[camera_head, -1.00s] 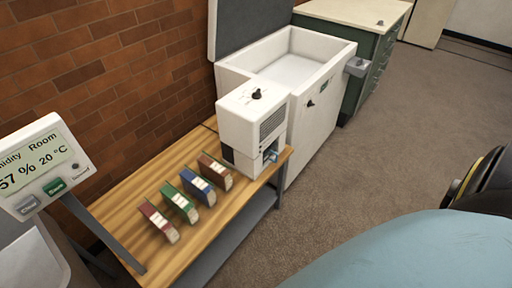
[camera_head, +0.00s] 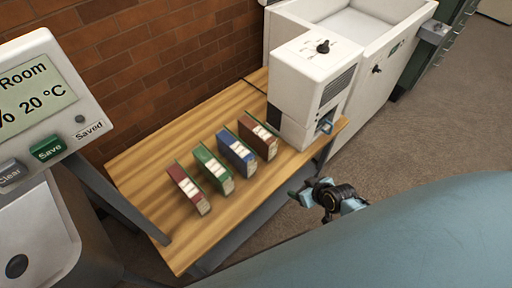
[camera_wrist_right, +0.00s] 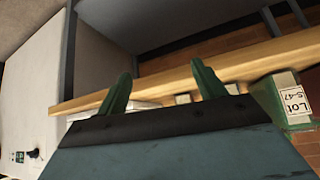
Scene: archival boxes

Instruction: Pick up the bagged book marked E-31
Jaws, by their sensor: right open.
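Several books stand in a row on the wooden bench (camera_head: 150,185): a red one (camera_head: 188,190), a green one (camera_head: 213,170), a blue one (camera_head: 237,154) and a brown-red one (camera_head: 259,139). Their pale labels are too small to read in the head view, so I cannot tell which is E-31. In the right wrist view a green book (camera_wrist_right: 272,103) carries a label reading Lot S-47. My right gripper (camera_head: 303,190) is open and empty, off the bench's front edge, to the right of and below the books. Its two green fingers (camera_wrist_right: 162,92) point towards the bench edge. My left gripper is out of view.
A white machine (camera_head: 310,80) stands on the bench just right of the books. A large white chest (camera_head: 385,70) is behind it. A humidity display (camera_head: 40,95) with buttons stands at the left. A brick wall (camera_head: 150,75) backs the bench.

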